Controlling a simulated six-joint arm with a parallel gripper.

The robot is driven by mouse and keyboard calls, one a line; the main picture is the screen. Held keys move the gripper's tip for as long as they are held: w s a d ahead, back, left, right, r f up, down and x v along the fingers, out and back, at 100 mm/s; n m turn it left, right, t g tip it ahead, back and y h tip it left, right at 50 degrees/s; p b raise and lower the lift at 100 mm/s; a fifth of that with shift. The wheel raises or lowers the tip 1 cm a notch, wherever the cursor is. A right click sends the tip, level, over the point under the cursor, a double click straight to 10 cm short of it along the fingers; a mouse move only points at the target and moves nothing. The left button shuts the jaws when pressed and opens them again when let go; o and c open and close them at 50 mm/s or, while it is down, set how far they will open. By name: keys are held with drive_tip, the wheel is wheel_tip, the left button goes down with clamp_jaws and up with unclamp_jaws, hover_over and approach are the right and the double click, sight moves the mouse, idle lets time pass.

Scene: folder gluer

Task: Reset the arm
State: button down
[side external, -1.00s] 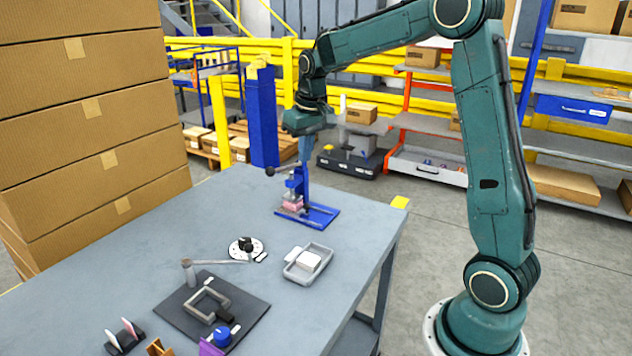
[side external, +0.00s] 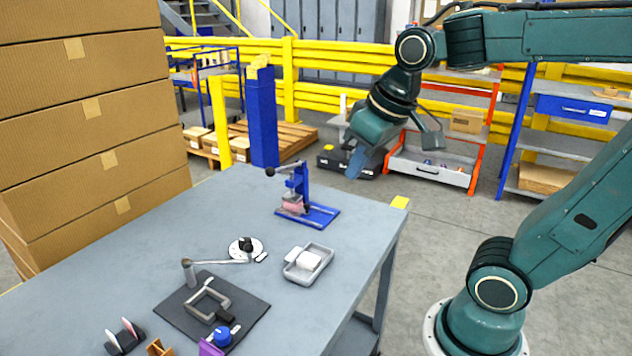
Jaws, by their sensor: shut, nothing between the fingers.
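My gripper (side external: 357,163) is at the end of my teal arm, off the far right edge of the grey table (side external: 130,245). It points down and a little left, with blue fingers that look shut and empty. It is clear of the blue lever press (side external: 300,190), which stands upright at the table's far end with a pink block (side external: 293,204) in it.
On the table are a grey tray (side external: 295,272) with a white block, a round white dial (side external: 240,248), and a dark plate (side external: 180,312) with a grey frame. Tall stacked cartons (side external: 90,150) stand at the left. Shelves (side external: 560,155) stand behind my arm.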

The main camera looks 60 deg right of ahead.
drive_tip(key=s+a+f+n+t, duration=0.1)
drive_tip(key=s+a+f, duration=0.1)
drive_tip(key=s, duration=0.5)
drive_tip(key=shift+a+f, duration=0.2)
drive_tip(key=shift+w+r, duration=0.1)
idle(0.3)
